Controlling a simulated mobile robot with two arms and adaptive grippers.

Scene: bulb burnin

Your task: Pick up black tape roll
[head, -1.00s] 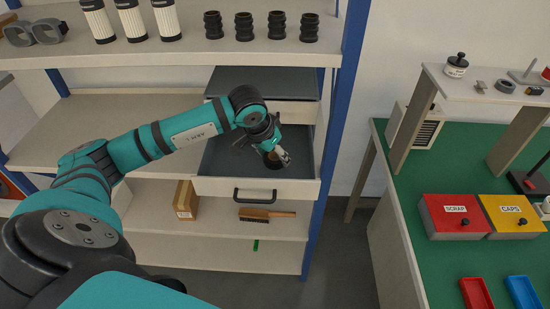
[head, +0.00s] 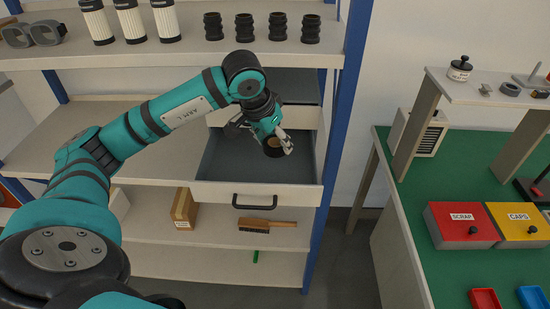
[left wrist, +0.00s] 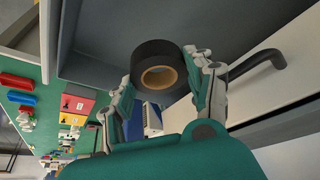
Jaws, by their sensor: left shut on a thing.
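The black tape roll (left wrist: 150,54), with a tan core, is between the two fingers of my left gripper (left wrist: 165,88) in the left wrist view. The fingers are shut on its sides. In the head view the roll (head: 271,151) hangs from my left gripper (head: 278,143), above the open grey drawer (head: 225,172). The drawer belongs to the shelf unit and looks empty where it shows. My right gripper is in neither view.
The drawer front has a dark handle (head: 254,203). A brush (head: 268,222) and a cardboard box (head: 184,209) lie on the shelf below. A blue post (head: 336,120) stands just right of the drawer. A green workbench (head: 392,209) is farther right.

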